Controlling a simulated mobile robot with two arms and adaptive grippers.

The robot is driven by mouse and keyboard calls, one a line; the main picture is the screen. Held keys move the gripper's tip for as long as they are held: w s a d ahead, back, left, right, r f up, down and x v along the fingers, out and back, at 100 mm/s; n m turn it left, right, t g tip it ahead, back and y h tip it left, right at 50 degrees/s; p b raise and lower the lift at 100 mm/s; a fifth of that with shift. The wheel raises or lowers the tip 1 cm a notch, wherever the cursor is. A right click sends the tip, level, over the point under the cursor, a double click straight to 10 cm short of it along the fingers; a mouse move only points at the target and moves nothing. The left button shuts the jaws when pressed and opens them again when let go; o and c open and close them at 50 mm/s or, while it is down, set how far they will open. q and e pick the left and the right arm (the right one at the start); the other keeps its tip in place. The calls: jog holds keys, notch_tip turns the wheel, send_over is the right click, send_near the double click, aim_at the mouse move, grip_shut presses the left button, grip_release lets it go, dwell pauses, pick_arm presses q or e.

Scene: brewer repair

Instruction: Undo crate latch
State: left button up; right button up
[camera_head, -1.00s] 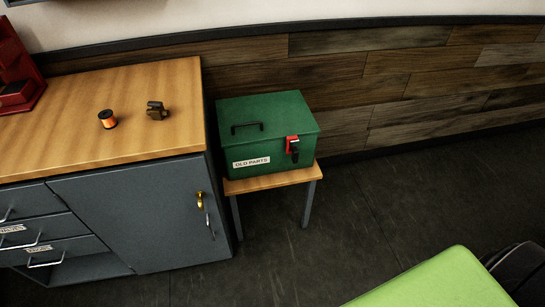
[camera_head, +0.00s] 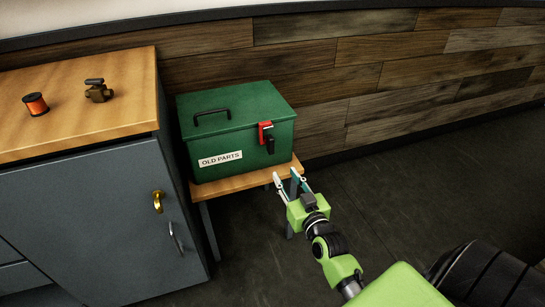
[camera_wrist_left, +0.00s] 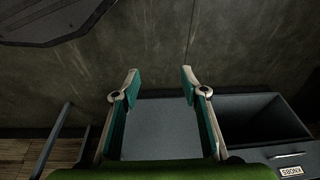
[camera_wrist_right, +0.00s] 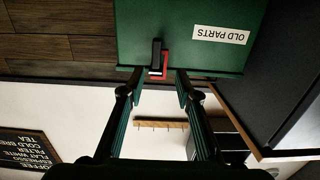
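The green crate (camera_head: 235,125), labelled OLD PARTS, has its lid down. Its latch (camera_head: 265,132), a red catch with a black lever, is on the front face near the right corner. My right gripper (camera_head: 286,176) is open and empty, below and in front of the latch, apart from it. In the upside-down right wrist view, the latch (camera_wrist_right: 164,64) appears between the spread fingertips (camera_wrist_right: 159,80), beyond them. My left gripper (camera_wrist_left: 160,80) is open and empty in the left wrist view, over the floor and a grey surface. It is outside the head view.
The crate stands on a small wooden table (camera_head: 255,179). A grey cabinet (camera_head: 95,215) with a wooden top stands close on its left, carrying an orange spool (camera_head: 35,104) and a small brass part (camera_head: 98,91). A plank wall (camera_head: 330,70) is behind. Floor to the right is clear.

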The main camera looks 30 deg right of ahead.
aim_at(272, 143)
jog(key=b+x, duration=0.1)
jog(key=x, duration=0.3)
jog(key=r+x, duration=0.1)
jog(key=x, duration=0.3)
jog(key=r+b+x, duration=0.1)
jog(key=x, duration=0.3)
jog(key=shift+w+d+r+b, duration=0.25)
jog(key=shift+w+d+b, duration=0.05)
jog(key=shift+d, duration=0.15)
pick_arm(q)
jog(key=w+v, duration=0.1)
jog(key=v, duration=0.8)
jog(key=shift+r+t, duration=0.3)
jog(key=shift+r, duration=0.25)
pick_arm(e)
jog(key=shift+w+d+r+t, duration=0.1)
jog(key=shift+w+t, duration=0.2)
jog(key=shift+w, duration=0.3)
pick_arm(q)
jog(key=shift+a, duration=0.1)
pick_arm(e)
grip_shut()
